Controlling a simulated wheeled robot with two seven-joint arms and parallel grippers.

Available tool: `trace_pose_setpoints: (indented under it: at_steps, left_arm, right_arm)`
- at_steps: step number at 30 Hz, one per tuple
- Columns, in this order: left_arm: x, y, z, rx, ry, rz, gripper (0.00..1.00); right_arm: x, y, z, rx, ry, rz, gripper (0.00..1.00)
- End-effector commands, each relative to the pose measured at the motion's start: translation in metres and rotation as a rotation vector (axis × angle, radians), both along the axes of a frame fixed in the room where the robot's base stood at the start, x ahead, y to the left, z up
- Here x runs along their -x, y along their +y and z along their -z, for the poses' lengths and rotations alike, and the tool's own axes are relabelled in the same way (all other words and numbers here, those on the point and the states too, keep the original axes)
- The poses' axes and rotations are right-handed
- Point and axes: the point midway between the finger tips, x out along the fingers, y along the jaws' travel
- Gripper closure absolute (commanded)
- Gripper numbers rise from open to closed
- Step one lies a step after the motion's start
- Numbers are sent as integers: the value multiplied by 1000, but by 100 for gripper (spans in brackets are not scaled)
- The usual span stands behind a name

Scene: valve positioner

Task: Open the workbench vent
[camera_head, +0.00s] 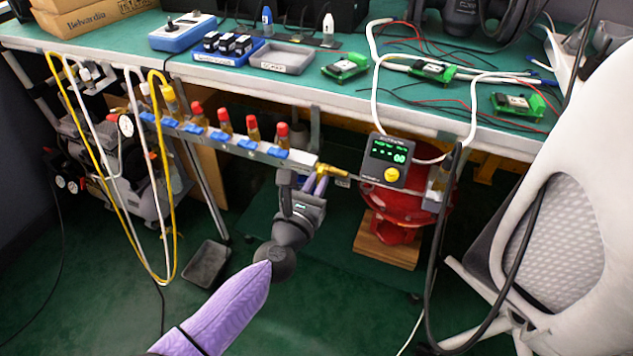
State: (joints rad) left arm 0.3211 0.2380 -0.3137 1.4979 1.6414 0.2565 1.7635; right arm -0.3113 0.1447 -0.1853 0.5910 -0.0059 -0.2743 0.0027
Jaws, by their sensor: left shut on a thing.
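A metal manifold rail (215,140) runs under the front edge of the workbench. It carries several brass valves with red caps (282,129) and blue levers (247,144). A brass fitting (333,171) sticks out at its right end. My left gripper (314,184) reaches up from below to this right end, just beside the brass fitting. It is shut on a small part there, which its fingers mostly hide; I cannot tell how far that part is turned. My right gripper is not in view.
A black positioner box (388,161) with a green display and yellow knob hangs right of the fitting. Yellow and white hoses (101,165) loop down at left. A white chair (560,215) fills the right side. A red vessel (398,215) stands under the bench.

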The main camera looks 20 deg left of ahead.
Motion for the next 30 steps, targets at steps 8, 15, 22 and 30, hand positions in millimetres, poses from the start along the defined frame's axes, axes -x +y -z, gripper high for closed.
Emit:
trace_pose_setpoints:
  at_steps: [8, 15, 22, 30]
  left_arm:
    - [0, 0, 0, -14, 1, 0, 100]
    - [0, 0, 0, -118, -2, 0, 100]
    - [1, -2, 0, -314, -9, 1, 100]
    - [1, -3, 1, -572, -18, 0, 100]
  right_arm:
    - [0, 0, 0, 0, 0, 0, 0]
    - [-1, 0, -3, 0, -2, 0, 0]
    - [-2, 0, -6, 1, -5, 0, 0]
    - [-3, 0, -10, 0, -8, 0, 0]
